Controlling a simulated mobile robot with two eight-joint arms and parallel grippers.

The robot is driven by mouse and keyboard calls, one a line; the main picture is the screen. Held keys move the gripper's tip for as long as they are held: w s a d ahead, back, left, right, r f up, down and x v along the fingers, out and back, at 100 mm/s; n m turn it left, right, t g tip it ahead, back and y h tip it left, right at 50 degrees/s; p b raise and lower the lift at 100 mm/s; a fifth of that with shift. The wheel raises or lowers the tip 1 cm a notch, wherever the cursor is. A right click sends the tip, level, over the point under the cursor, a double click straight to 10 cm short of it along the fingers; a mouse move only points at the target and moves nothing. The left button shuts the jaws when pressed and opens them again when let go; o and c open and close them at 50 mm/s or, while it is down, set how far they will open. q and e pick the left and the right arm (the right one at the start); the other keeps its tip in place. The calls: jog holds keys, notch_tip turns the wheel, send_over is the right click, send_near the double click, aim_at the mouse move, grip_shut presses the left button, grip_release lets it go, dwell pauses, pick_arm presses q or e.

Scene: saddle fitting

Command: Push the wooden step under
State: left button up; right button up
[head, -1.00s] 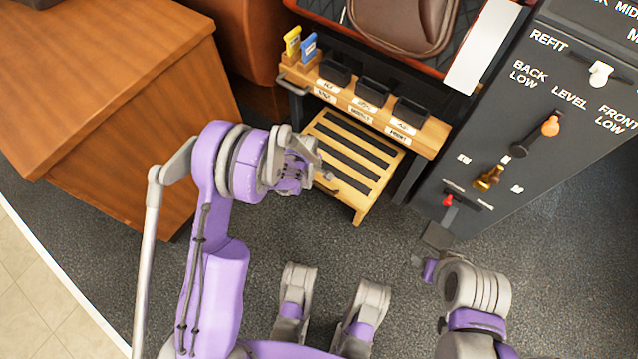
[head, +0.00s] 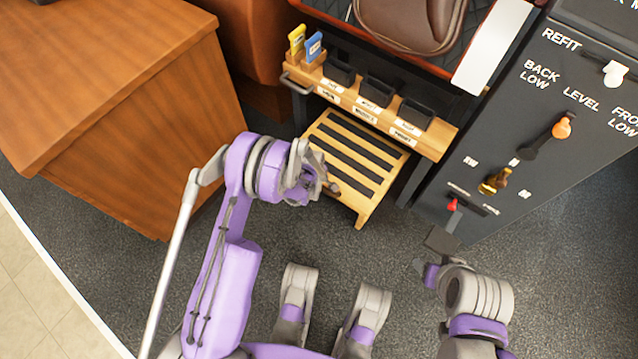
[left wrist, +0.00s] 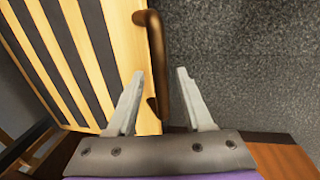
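The wooden step (head: 362,165) is a pale slatted stool top with black strips. It stands on the floor in front of the bench (head: 437,143), its far end beneath the bench's wooden ledge. In the left wrist view the step (left wrist: 112,28) fills the left side, with a bronze bar handle (left wrist: 157,50) along its edge. My left gripper (head: 328,180) is at the step's near left edge. In the wrist view the left gripper's fingers (left wrist: 160,78) are apart, with the handle's bar between them; contact is unclear. My right gripper (head: 430,250) is near the control panel, its fingers unclear.
A wooden cabinet (head: 130,110) stands at left. A dark control panel (head: 545,150) with levers stands at right. The ledge carries black bins (head: 377,90) and yellow and blue tags (head: 314,46). A brown saddle (head: 415,25) sits above. Grey floor (head: 400,270) is open before the step.

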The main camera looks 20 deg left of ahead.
pick_arm(q)
grip_shut()
dwell(1.2)
